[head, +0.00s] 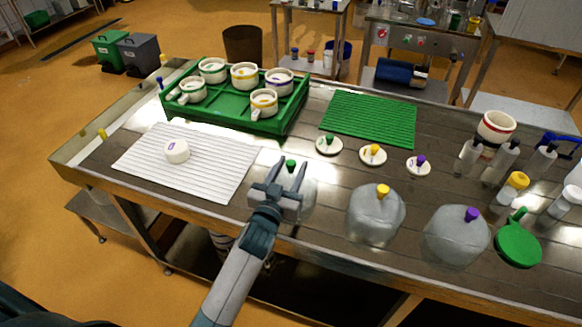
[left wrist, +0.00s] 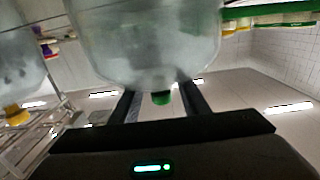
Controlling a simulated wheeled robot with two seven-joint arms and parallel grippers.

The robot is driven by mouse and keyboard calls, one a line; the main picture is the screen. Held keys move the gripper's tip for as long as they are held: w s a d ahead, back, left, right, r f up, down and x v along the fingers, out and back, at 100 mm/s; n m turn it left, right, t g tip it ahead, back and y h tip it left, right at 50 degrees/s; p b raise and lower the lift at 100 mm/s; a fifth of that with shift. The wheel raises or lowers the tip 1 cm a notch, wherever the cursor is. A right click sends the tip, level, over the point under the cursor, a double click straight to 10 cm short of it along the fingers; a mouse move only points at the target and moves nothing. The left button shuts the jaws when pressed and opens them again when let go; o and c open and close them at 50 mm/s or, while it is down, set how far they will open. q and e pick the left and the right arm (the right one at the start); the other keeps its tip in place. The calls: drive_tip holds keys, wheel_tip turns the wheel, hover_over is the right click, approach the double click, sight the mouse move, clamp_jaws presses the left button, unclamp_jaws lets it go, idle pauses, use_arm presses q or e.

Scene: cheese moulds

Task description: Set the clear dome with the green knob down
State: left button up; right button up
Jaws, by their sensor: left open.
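The clear dome (head: 309,198) with the green knob (head: 291,164) appears to stand upright on the steel table, partly hidden behind my left gripper. My left gripper (head: 290,166) is open, with one finger on each side of the green knob. In the left wrist view, which looks upside down, the dome (left wrist: 150,40) fills the top middle. Its green knob (left wrist: 161,98) shows between the two spread fingers (left wrist: 161,100), with gaps beside it. My right gripper is not in view.
A dome with a yellow knob (head: 375,217) and one with a purple knob (head: 457,238) stand to the right. A white ribbed mat (head: 215,182) lies left, a green tray (head: 233,123) behind it. Small knobbed lids and a bare green mat (head: 368,120) lie beyond the domes.

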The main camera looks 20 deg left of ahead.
use_arm(q)
drive_tip(key=shift+r, duration=0.2)
drive_tip(key=shift+s+f, duration=0.15)
drive_tip(key=shift+s, duration=0.1)
drive_tip(key=s+b, duration=0.3)
drive_tip(key=s, duration=0.8)
drive_tip(key=shift+s+a, duration=0.15)
drive_tip(key=shift+s, duration=0.1)
drive_tip(key=shift+a, duration=0.1)
